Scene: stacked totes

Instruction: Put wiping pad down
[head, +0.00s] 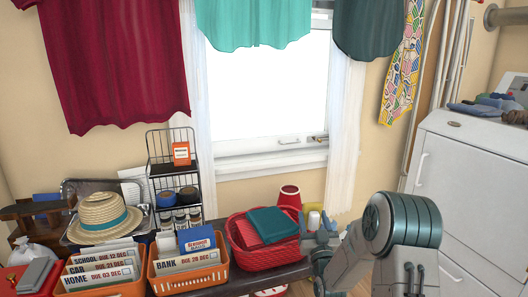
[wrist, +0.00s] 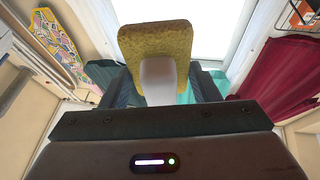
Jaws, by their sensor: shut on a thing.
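The wiping pad (wrist: 158,40) shows in the wrist view as an olive-yellow, rounded rectangular pad on a whitish handle (wrist: 158,80). My gripper (wrist: 160,88) is shut on the handle, with one dark finger on each side. The pad sticks out beyond the fingertips, and nothing is seen touching it. In the head view my arm reaches in from the lower right beside the red basket (head: 240,262). My own arm hides much of the gripper there, and I cannot make out the pad clearly.
A dark bench (head: 285,277) carries the red basket with folded cloths, orange letter baskets (head: 205,284), a wire rack (head: 150,150) and a straw hat (head: 100,215). A white appliance (head: 465,180) stands at right. Clothes hang above. Little bench top is bare.

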